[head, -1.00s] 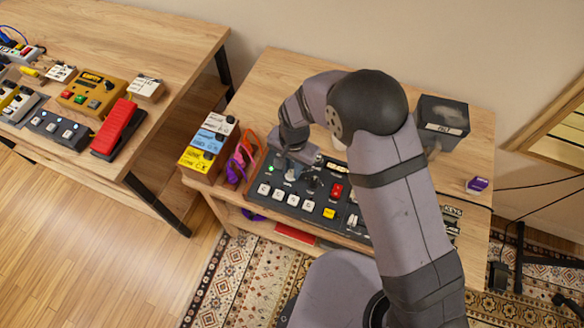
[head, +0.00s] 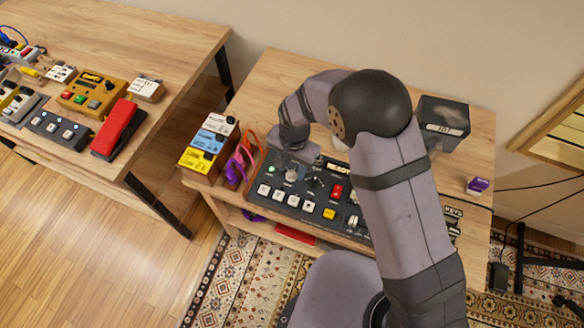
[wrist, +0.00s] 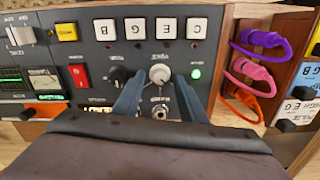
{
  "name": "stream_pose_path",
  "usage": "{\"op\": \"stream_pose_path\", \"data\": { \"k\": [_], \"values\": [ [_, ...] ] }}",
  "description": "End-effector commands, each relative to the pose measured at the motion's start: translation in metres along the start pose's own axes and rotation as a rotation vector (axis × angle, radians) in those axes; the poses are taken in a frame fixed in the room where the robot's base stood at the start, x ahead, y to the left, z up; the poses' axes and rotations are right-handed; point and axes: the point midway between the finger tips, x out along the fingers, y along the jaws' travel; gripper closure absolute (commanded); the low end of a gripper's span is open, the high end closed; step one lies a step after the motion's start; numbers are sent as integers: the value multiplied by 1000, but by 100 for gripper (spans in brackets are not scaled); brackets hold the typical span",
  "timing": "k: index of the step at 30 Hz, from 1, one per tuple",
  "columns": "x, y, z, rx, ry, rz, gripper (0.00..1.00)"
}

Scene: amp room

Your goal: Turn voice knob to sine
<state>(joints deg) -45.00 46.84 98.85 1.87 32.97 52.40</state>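A dark control panel with wooden ends lies on the desk. It carries a light grey pointer knob (head: 291,175), which also shows in the wrist view (wrist: 160,73), and a black knob (head: 313,183) beside it, also in the wrist view (wrist: 120,74). I see no contact. In the head view its fingertips are hidden.
A lit green light (wrist: 196,73) sits beside the light knob. White keys (wrist: 150,28), a red switch (wrist: 79,75) and a yellow button (wrist: 66,32) are nearby. Coiled cables (head: 240,163) and stacked boxes (head: 209,144) stand left of the panel.

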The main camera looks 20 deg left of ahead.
Motion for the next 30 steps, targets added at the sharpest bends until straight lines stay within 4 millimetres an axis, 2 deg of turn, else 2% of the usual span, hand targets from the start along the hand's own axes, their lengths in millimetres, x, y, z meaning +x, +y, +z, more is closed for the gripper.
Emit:
{"op": "stream_pose_path", "data": {
  "k": [15,21,30],
  "values": [
    [-59,0,0,0,2,-3,62],
    [-67,0,0,0,1,-1,62],
    [-67,0,0,0,1,-1,62]
  ]
}}
